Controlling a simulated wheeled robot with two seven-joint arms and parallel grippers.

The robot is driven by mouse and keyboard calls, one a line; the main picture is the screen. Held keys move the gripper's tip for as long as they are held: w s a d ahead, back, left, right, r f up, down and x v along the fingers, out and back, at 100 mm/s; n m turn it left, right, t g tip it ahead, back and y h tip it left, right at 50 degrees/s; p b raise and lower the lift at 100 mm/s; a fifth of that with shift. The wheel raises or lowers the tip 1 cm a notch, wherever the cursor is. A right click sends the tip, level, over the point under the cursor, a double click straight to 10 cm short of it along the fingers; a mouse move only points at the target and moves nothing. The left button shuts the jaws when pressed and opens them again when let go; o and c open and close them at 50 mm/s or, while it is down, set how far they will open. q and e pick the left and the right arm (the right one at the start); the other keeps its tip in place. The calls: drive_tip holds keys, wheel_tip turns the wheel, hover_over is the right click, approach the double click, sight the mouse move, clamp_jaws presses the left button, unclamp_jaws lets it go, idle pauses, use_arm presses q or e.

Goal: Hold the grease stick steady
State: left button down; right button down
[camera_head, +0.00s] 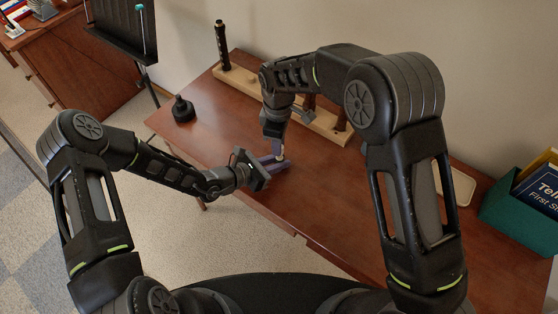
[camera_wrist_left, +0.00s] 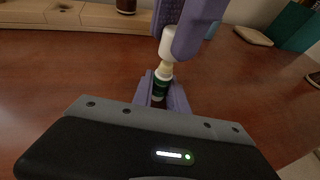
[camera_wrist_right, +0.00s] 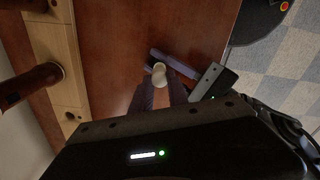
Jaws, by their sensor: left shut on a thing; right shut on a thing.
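The grease stick (camera_wrist_left: 160,88) is a small tube with a dark green body, a cream-coloured band above it and a white cap (camera_wrist_left: 168,45). It stands roughly upright, tilted slightly, over the table. My left gripper (camera_wrist_left: 161,92) is shut on the green body from the side. My right gripper (camera_wrist_left: 182,30) comes from above and is shut at the white cap. In the right wrist view a pale round end (camera_wrist_right: 158,70) shows between the fingers; the rest is hidden.
The brown table (camera_head: 330,215) has a wooden rack (camera_head: 240,88) with dark upright pieces along its back. A black object (camera_head: 183,108) stands at the left. A green box of books (camera_head: 515,205) and a pale tray (camera_head: 458,187) are at the right.

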drive_tip(key=shift+f, duration=1.35)
idle(0.9)
drive_tip(key=c, duration=1.2)
unclamp_jaws()
wheel_tip(320, 180, up, 12)
use_arm(q)
drive_tip(key=c, duration=1.2)
unclamp_jaws()
drive_tip(key=shift+c, duration=0.2)
